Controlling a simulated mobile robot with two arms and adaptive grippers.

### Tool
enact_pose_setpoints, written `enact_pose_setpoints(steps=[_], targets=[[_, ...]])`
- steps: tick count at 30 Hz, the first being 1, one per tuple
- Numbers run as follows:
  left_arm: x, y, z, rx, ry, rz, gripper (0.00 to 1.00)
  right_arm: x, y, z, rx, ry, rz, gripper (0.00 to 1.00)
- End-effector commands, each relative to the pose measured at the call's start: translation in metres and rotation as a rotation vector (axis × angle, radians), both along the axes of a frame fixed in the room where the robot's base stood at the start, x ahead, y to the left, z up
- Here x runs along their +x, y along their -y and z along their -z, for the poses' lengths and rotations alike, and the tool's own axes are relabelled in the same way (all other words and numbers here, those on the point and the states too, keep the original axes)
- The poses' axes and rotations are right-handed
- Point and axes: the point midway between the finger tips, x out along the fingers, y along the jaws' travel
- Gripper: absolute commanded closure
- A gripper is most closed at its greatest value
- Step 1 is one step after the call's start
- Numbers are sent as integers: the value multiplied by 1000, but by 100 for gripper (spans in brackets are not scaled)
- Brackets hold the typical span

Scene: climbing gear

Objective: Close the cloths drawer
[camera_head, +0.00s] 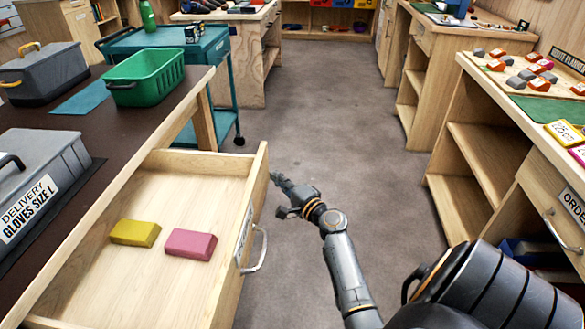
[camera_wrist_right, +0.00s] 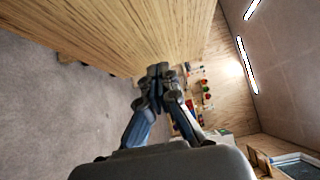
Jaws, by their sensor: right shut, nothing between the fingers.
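A wooden drawer (camera_head: 246,205) stands pulled out from the dark-topped bench on the left in the head view. A folded yellow cloth (camera_head: 135,233) and a folded pink cloth (camera_head: 190,244) lie inside it. Its front has a metal handle (camera_head: 258,250) and a label too slanted to read. My right gripper (camera_head: 276,179) is shut and empty, in front of the drawer's far front corner; whether it touches is unclear. In the right wrist view the closed fingers (camera_wrist_right: 156,72) are beside a wooden panel (camera_wrist_right: 120,35). My left gripper is out of view.
The bench (camera_head: 170,110) carries a green basket (camera_head: 146,77), a grey toolbox (camera_head: 44,72) and a grey delivery box (camera_head: 40,185). A teal cart (camera_head: 165,45) stands beyond. Shelved benches (camera_head: 480,150) line the right. The aisle floor (camera_head: 335,110) is clear.

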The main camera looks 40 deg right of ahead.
Motion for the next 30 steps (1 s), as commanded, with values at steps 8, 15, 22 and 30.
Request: enact_pose_setpoints(steps=[8, 15, 22, 30], targets=[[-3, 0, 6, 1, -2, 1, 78, 11, -10, 0, -1, 0, 1, 100], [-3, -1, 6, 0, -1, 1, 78, 11, -10, 0, -1, 0, 0, 100], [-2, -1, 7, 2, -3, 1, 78, 18, -15, 0, 1, 2, 0, 100], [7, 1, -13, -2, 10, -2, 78, 54, -48, 0, 3, 4, -5, 100]])
